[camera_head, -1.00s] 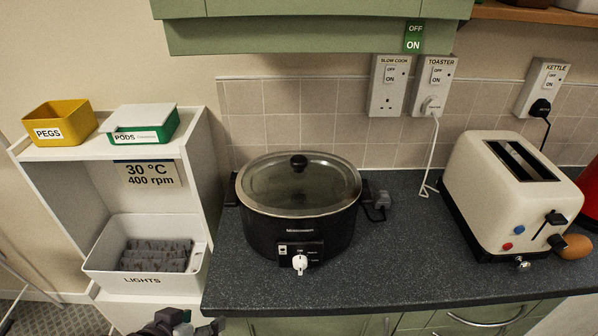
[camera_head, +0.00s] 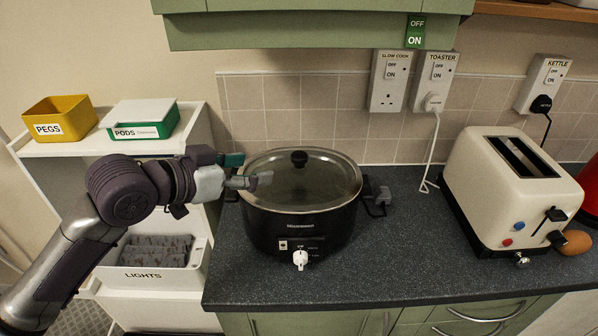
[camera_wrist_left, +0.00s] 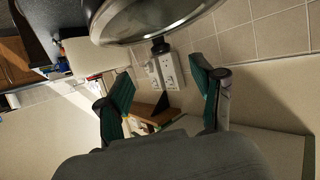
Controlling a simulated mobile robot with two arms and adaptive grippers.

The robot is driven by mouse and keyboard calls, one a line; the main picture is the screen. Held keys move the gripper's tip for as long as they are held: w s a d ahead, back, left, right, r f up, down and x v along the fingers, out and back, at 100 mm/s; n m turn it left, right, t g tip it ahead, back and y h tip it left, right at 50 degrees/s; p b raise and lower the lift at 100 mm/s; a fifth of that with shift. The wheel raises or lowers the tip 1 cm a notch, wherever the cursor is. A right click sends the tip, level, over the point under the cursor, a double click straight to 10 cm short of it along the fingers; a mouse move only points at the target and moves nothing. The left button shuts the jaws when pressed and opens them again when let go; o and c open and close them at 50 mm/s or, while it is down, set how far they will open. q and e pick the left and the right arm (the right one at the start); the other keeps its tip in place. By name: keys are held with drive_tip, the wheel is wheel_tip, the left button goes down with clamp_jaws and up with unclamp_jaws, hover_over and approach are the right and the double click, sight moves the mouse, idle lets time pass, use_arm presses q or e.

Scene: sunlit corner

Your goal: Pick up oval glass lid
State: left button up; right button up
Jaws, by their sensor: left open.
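The oval glass lid (camera_head: 270,182) sits on the black slow cooker (camera_head: 315,222), with a metal rim and a black knob (camera_head: 299,158) on top. My left gripper (camera_head: 250,170) is open and empty. In the head view its fingers overlap the left part of the lid, to the left of the knob; I cannot tell whether they touch it. In the left wrist view the lid's curved glass and rim (camera_wrist_left: 155,30) show at the top, beyond the open fingers of my left gripper (camera_wrist_left: 163,88). My right gripper is not in view.
A white shelf unit with a yellow pegs box (camera_head: 60,118), a green pods box (camera_head: 140,121) and a lights bin (camera_head: 150,277) stands left. A cream toaster (camera_head: 505,190) stands right. A green cupboard (camera_head: 310,32) hangs above.

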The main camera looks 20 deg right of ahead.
sight(294, 157)
use_arm(q)
drive_tip(key=x, duration=0.2)
drive_tip(key=p+x, duration=0.1)
drive_tip(key=x, duration=0.2)
drive_tip(key=p+x, duration=0.1)
drive_tip(key=x, duration=0.2)
drive_tip(key=shift+w+d+r, duration=0.15)
drive_tip(key=shift+d, duration=0.15)
drive_tip(key=shift+w+d, duration=0.1)
drive_tip(key=shift+d, duration=0.1)
drive_tip(key=p+x, duration=0.2)
drive_tip(key=x, duration=0.2)
drive_tip(key=shift+w+d, duration=0.2)
drive_tip(key=shift+d, duration=0.2)
drive_tip(key=shift+a, duration=0.1)
drive_tip(key=c, duration=0.5)
clamp_jaws()
drive_tip(key=shift+r, duration=0.1)
